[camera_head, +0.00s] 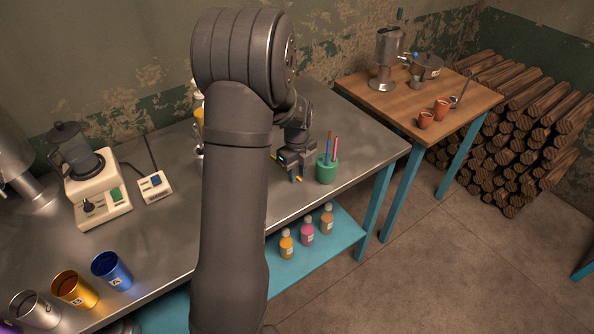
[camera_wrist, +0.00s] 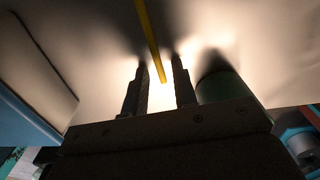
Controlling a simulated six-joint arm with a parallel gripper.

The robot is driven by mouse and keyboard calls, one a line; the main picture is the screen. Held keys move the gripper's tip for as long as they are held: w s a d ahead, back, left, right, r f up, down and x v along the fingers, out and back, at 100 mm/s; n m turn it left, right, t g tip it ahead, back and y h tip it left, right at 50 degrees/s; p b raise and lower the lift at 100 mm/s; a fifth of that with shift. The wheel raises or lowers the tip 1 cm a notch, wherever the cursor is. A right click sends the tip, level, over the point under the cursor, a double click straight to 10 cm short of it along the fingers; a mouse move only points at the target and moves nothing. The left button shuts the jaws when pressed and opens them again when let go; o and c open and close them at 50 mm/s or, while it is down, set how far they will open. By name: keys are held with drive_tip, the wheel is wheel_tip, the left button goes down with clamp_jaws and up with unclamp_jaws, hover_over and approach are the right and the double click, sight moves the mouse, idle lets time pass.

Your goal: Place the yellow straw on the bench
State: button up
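The yellow straw (camera_head: 299,179) appears to lie on the metal bench (camera_head: 262,205), mostly hidden behind my gripper in the head view. In the wrist view the straw (camera_wrist: 151,40) runs from the top edge to its end between my two fingers. My gripper (camera_wrist: 162,90) is open, with a visible gap on each side of the straw. In the head view my gripper (camera_head: 295,172) is low over the bench, just left of the green holder (camera_head: 327,170). The holder has several straws upright in it and also shows in the wrist view (camera_wrist: 222,85).
A blender (camera_head: 90,180) and a small switch box (camera_head: 155,187) stand at the left of the bench. Metal, gold and blue cups (camera_head: 112,270) stand at its front left. Bottles (camera_head: 307,232) stand on the lower shelf. The bench's right edge is near the holder.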

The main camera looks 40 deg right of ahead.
wheel_tip(320, 180, up, 12)
drive_tip(key=shift+f, duration=0.2)
drive_tip(key=shift+o, duration=0.8)
drive_tip(key=shift+r, duration=0.4)
drive_tip(key=w+a+r, duration=0.1)
drive_tip(key=w+r, duration=0.4)
drive_tip(key=w, duration=0.1)
drive_tip(key=f, duration=1.2)
drive_tip(key=shift+s+a, duration=0.1)
drive_tip(key=shift+s, duration=0.15)
drive_tip(key=f, duration=0.5)
drive_tip(key=shift+d+f, duration=0.15)
drive_tip(key=shift+d, duration=0.1)
clamp_jaws()
